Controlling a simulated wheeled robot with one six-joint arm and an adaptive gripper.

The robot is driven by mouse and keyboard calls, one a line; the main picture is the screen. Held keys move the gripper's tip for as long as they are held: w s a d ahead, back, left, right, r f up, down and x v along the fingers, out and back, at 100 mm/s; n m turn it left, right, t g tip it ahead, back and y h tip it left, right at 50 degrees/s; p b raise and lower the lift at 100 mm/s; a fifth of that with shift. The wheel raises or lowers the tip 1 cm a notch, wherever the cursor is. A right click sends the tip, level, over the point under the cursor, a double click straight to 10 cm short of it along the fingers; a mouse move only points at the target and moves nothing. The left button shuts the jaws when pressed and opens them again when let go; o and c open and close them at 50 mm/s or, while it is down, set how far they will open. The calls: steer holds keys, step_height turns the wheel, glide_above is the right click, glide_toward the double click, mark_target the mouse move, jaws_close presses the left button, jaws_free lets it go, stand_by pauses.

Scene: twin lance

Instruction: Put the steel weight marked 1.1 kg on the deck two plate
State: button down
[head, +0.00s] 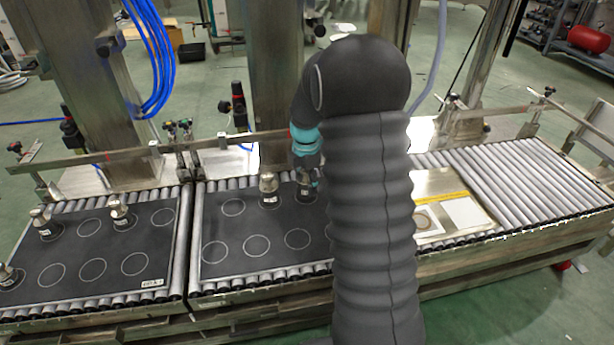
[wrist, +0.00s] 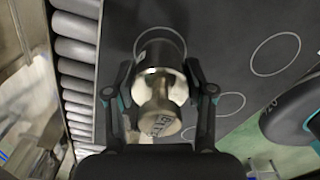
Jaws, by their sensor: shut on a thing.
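My gripper (wrist: 158,88) is shut on a steel weight (wrist: 160,92), with one finger on each side of its body. The weight's knob faces the camera and bears a dark marking too small to read surely. In the head view the gripper (head: 306,184) and the weight (head: 306,195) are at the back of the middle dark deck plate (head: 222,268), partly hidden by my arm. I cannot tell whether the weight touches the plate. Another steel weight (head: 268,192) stands just left of it. The left deck plate (head: 70,252) holds several weights; its small label is unreadable.
White rings mark spots on both plates; several, such as this front ring (head: 257,246), are empty. Rollers (head: 190,240) run between the plates. A metal panel with a yellow strip (head: 440,200) lies right of my arm. A steel post (head: 275,90) and rail stand behind.

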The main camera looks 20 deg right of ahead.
steer(key=shift+f, duration=0.35)
steer(key=shift+f, duration=0.1)
steer(key=shift+c, duration=2)
jaws_free()
steer(key=shift+f, duration=0.1)
